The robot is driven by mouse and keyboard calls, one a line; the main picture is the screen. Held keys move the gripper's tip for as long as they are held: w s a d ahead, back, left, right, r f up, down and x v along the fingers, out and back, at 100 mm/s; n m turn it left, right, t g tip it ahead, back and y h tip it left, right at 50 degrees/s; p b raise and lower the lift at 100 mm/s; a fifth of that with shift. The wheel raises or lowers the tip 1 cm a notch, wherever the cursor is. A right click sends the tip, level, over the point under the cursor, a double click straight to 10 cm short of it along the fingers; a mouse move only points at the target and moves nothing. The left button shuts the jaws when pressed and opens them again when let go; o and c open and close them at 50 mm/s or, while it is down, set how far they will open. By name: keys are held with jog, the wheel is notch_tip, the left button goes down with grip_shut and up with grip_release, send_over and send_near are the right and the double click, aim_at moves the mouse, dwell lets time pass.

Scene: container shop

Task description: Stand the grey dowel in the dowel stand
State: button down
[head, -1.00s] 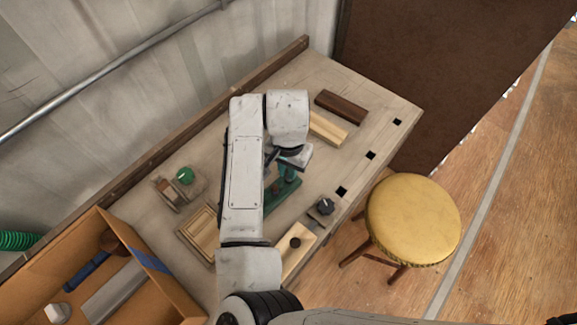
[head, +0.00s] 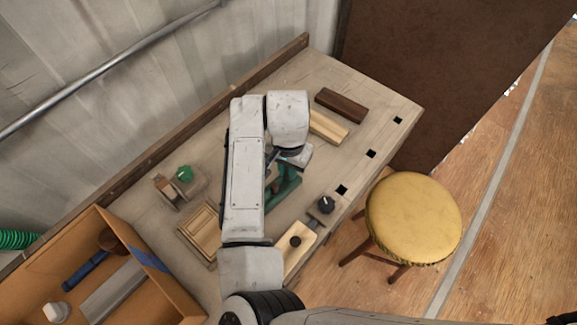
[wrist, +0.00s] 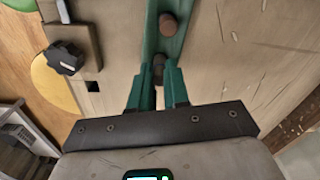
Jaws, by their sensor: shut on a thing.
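The green dowel stand (head: 284,192) lies on the workbench, partly hidden behind my arm in the head view. In the wrist view its green bar (wrist: 166,44) runs up from between my fingers, with a round brown peg end (wrist: 168,25) on it. My gripper (wrist: 159,82) is shut on a dark round piece (wrist: 158,70), which I take to be the grey dowel. The piece is directly over or at the near part of the stand. Its lower end is hidden, so I cannot tell whether it is seated. The gripper shows small beside the stand in the head view (head: 281,172).
A dark wood block (head: 341,105) and a pale block (head: 327,127) lie beyond the stand. A black-knobbed clamp (head: 326,205), a wooden tray (head: 201,232) and a green-knobbed piece (head: 184,174) are nearby. A yellow stool (head: 413,220) stands right of the bench (head: 290,75).

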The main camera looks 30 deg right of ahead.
jog(key=shift+f, duration=0.4)
dwell(0.3)
jog(key=c, duration=1)
grip_release()
jog(key=shift+r+p, duration=3)
jog(key=shift+r, duration=0.55)
